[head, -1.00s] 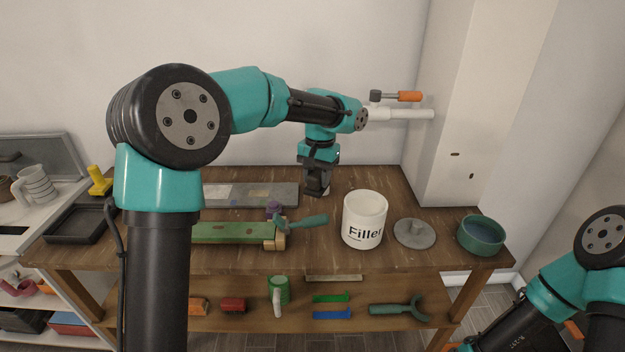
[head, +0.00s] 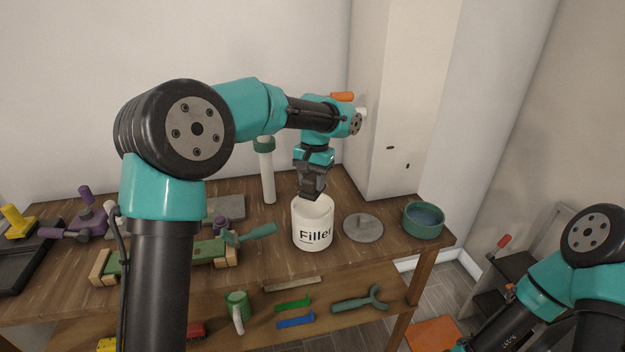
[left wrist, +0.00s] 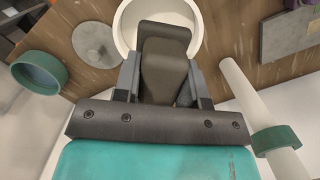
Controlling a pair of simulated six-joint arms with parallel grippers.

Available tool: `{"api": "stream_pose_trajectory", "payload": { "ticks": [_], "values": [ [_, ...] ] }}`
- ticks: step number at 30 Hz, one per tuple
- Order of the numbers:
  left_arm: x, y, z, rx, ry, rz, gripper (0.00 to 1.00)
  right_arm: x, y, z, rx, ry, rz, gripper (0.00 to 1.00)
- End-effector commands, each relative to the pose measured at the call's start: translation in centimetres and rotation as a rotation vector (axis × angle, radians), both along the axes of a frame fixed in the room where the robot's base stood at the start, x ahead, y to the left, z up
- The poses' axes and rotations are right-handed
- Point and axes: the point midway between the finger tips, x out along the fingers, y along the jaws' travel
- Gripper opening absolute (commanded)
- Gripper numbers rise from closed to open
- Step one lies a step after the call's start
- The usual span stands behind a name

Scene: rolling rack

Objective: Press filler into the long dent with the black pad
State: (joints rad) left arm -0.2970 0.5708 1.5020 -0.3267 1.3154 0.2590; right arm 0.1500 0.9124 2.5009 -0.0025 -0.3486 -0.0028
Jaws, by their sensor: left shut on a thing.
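My left gripper (head: 312,194) points down over the mouth of the white Filler tub (head: 313,226). It is shut on a dark block, seemingly the black pad (left wrist: 164,68), which shows between the fingers in the left wrist view. The pad is above or just inside the tub's rim (left wrist: 122,30); its lower face is hidden. A grey board (head: 224,208) lies left of the tub, partly behind my left arm; I cannot make out the dent on it. My right arm shows at the lower right, but its gripper is not in view.
A white tube with a green ring (head: 267,180) stands behind the tub. A round grey lid (head: 363,228) and a green bowl (head: 423,220) are to its right. A green-handled tool (head: 250,234) and a green clamped bar (head: 150,260) lie to the left.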

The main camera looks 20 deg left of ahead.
Motion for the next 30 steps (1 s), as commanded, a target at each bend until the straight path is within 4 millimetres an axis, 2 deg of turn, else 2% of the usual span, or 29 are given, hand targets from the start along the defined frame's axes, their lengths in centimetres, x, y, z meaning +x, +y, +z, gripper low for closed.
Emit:
{"api": "stream_pose_trajectory", "payload": {
  "ticks": [18, 30],
  "values": [
    [0.0, 0.0, -4.9, 0.001, 0.002, 0.000, 0.19, 0.0, 0.0, 0.0, 0.000, 0.000, 0.000, 0.57],
    [0.0, 0.0, -5.7, 0.000, 0.000, 0.000, 0.19, 0.0, 0.0, 0.0, 0.000, 0.000, 0.000, 0.57]
  ]
}}
